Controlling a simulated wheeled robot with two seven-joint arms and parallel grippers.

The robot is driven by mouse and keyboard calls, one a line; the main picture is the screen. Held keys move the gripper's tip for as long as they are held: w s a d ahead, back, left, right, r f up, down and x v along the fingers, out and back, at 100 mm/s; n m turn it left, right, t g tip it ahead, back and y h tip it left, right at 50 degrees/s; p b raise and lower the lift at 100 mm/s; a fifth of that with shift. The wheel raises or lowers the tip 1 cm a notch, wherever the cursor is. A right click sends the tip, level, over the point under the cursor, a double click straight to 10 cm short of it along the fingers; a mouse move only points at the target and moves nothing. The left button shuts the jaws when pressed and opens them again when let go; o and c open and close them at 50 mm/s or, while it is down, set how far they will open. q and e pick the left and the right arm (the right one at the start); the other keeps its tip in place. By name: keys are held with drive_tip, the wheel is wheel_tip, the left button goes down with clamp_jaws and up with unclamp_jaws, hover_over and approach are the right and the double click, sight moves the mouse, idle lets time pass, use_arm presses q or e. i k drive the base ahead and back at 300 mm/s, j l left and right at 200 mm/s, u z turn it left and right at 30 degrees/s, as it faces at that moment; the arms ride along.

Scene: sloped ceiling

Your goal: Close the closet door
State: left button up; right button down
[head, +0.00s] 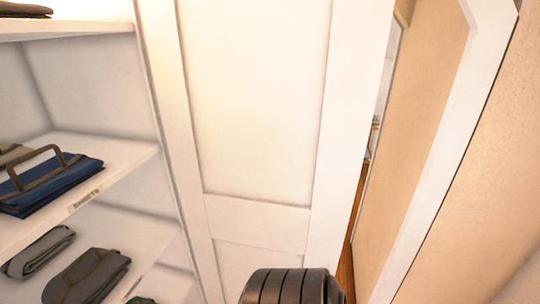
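The white panelled closet door (258,100) fills the middle of the head view, with its lower part cut off by the frame. It stands beside the open closet shelves (117,152), which show uncovered on the left. No handle is visible on the part of the door in view. A dark ribbed rounded part at the bottom centre looks like one of my arm links, and it overlaps the lower door panel in the picture. I cannot tell whether it touches the door. Neither gripper is in view.
Right of the door is a narrow gap with wooden floor (354,215). A white-framed angled edge (440,150) and a tan wall (490,190) bound the right.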

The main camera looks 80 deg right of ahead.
sight(267, 107)
drive_tip(key=k+l+z, duration=0.15)
drive_tip(key=z, duration=0.25)
drive_tip(key=k+l+z, duration=0.15)
drive_tip(key=z, duration=0.3)
drive_tip(key=l+z, duration=0.4)
drive_tip(key=k+j, duration=0.05)
